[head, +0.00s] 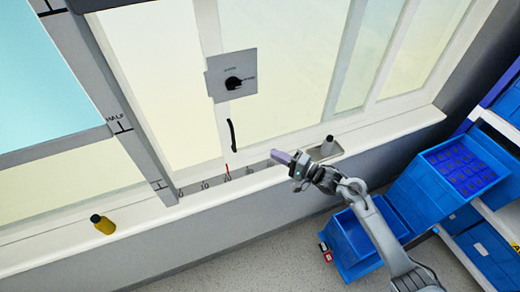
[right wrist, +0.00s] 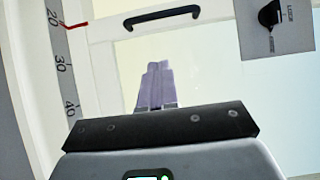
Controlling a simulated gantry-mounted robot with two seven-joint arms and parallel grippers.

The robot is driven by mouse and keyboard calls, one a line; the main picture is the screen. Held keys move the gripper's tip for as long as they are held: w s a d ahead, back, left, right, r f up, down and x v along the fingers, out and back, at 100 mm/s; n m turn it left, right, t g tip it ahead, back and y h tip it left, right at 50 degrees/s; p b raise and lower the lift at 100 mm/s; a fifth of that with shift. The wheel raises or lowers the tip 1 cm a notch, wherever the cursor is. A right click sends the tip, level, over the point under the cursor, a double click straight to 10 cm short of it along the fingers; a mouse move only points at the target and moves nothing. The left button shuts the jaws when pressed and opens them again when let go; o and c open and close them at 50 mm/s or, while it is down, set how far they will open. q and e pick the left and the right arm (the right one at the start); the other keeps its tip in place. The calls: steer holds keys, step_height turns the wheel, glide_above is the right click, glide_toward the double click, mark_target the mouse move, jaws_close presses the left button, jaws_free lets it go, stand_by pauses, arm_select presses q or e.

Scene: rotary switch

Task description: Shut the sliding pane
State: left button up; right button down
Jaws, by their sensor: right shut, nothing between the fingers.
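The sliding pane (head: 285,105) is pale glass in a white frame, with a black bar handle (head: 231,135) low on its left part. The handle also shows at the top of the right wrist view (right wrist: 161,17). A red pointer (head: 228,171) stands near 20 on the scale (head: 205,185) along the sill. A grey switch plate (head: 217,86) with a black rotary knob (head: 233,83) is above the handle. My right gripper (head: 281,157) is shut and empty, over the sill to the right of the handle and apart from it. My left gripper is not in view.
A yellow bottle (head: 103,224) stands on the sill at left. Blue bins (head: 465,165) stand at right. The grey floor (head: 250,265) is open below.

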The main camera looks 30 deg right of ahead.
steer(key=s+a+x, duration=0.1)
steer(key=x, duration=1.1)
steer(key=shift+w+a+r+p, duration=0.2)
steer(key=shift+w+a+p, duration=0.15)
steer(key=shift+a, duration=0.15)
